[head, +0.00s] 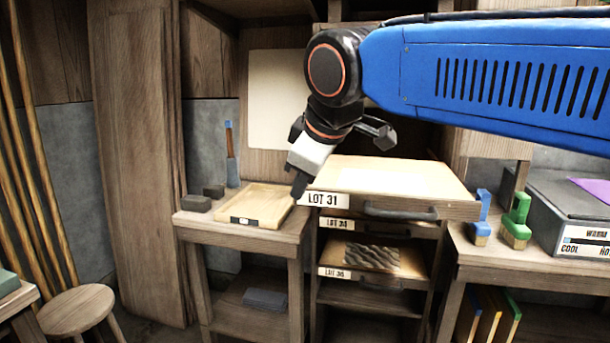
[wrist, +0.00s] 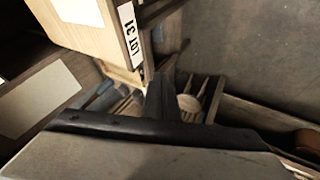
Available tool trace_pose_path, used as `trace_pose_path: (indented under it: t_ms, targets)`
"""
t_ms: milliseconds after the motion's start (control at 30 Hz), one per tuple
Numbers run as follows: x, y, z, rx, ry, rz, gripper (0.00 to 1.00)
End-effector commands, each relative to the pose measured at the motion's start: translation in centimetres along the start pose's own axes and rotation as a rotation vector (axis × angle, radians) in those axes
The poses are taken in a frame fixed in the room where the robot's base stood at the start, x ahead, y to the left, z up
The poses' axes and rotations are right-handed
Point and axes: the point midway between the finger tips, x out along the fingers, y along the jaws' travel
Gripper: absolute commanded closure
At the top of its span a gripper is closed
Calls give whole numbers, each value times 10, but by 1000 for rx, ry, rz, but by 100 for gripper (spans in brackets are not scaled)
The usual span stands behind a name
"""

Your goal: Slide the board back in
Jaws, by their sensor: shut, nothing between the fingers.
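The LOT 31 board (head: 445,183) is the top one in the rack, a pale wooden board with a white sheet (head: 385,180) on it. It juts forward from the rack, further than the boards below. Its front edge carries a LOT 31 label (head: 325,200) and a dark bar handle (head: 400,212). My gripper (head: 299,190) is shut and empty, pointing down at the left end of this front edge, beside the label. In the wrist view the fingertips (wrist: 156,90) are close to the labelled corner of the board (wrist: 100,42); I cannot tell whether they touch.
Below are a LOT 34 board (head: 365,228) and a LOT 36 board (head: 405,262) with a wavy dark piece. A shallow wooden tray (head: 262,200) is on the left bench, close to my gripper. Blue and green brushes (head: 516,222) stand on the right bench.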

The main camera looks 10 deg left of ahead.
Motion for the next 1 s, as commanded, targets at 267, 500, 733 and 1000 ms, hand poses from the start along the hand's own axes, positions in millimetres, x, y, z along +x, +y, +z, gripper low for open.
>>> trace_pose_path:
  t_ms: [267,500,733,1000]
  targets:
    - [50,0,1,1,-3,-1,100]
    - [63,27,1,2,-2,0,100]
    - [66,36,0,1,0,0,100]
    - [66,36,0,1,0,0,100]
